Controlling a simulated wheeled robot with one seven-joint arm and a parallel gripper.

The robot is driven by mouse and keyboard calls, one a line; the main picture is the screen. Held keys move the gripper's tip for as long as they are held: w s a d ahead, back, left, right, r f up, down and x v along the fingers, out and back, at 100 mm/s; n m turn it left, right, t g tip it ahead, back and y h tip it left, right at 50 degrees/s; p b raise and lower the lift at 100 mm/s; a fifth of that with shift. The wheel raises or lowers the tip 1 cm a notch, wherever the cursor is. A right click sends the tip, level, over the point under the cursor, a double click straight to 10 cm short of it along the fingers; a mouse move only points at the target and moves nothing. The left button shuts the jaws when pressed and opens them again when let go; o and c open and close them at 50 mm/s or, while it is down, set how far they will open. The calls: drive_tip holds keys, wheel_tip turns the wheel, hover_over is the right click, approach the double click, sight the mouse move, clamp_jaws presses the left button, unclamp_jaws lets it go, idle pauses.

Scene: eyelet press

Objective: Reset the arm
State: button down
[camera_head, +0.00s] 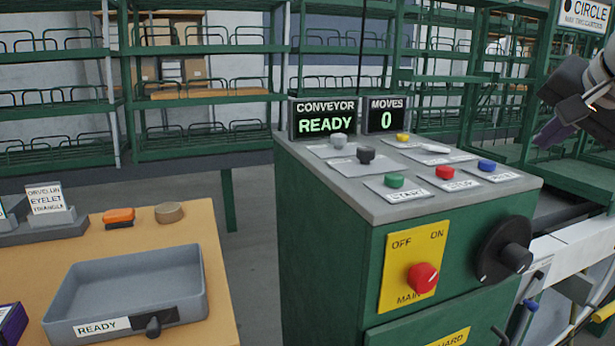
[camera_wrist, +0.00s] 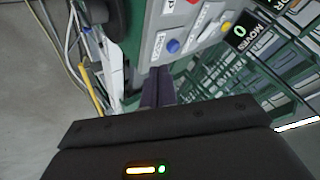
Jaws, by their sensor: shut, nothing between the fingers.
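My gripper (camera_head: 551,132) hangs in the air at the upper right of the head view, to the right of the green control cabinet (camera_head: 325,265) and higher than its top. Its dark fingers are together with nothing between them. In the wrist view my gripper's fingertips (camera_wrist: 158,72) point towards the cabinet's button panel (camera_wrist: 160,18), with open air between. The rest of my arm is mostly cut off by the right edge of the head view.
The panel carries coloured buttons, a CONVEYOR READY display (camera_head: 325,118) and a MOVES 0 display (camera_head: 385,115). A red main switch (camera_head: 423,278) and black knob (camera_head: 515,257) stick out in front. A grey READY tray (camera_head: 125,275) is on the wooden table (camera_head: 215,255). Green racks (camera_head: 190,50) stand behind.

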drive_tip(key=s+a+f+n+g, duration=0.1)
drive_tip(key=s+a+f+n, duration=0.2)
drive_tip(key=f, duration=0.8)
drive_tip(key=s+a+f+n+g, duration=0.1)
drive_tip(key=s+a+f+n, duration=0.2)
drive_tip(key=s+a+f, duration=0.3)
drive_tip(key=s+a+f+n+g, duration=0.1)
drive_tip(key=s+a+f+n, duration=0.3)
drive_tip(key=a+f, duration=0.7)
wheel_tip(320, 180, down, 6)
drive_tip(key=shift+s+a+r+g+y, duration=0.15)
drive_tip(key=shift+s+a+g+y, duration=0.2)
drive_tip(key=shift+s, duration=0.5)
